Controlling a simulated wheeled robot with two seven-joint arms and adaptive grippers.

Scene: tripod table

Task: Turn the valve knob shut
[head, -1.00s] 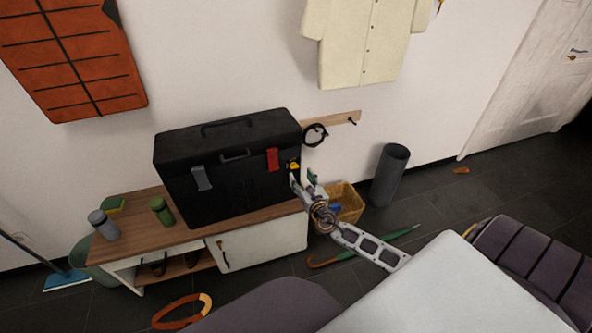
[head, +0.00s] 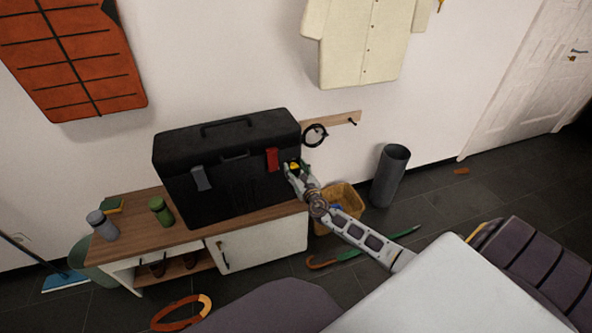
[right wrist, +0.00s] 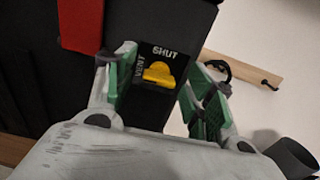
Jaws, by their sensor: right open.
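The yellow valve knob (right wrist: 159,73) is on a black plate marked SHUT and VENT, on the black case (head: 232,177). In the right wrist view the knob's wide part lies crosswise, below the word SHUT and beside VENT. It also shows small in the head view (head: 294,167). My right gripper (right wrist: 158,88) is open, with one green-padded finger on each side of the knob. Gaps show between the pads and the knob. In the head view the right gripper (head: 297,171) is at the case's right front corner. My left gripper is not in view.
The case stands on a wooden-topped bench (head: 191,233) with a green bottle (head: 161,211) and a grey bottle (head: 103,224). A red latch (head: 272,159) is close left of the knob. A yellow basket (head: 346,198) and grey bin (head: 390,175) stand right of the bench.

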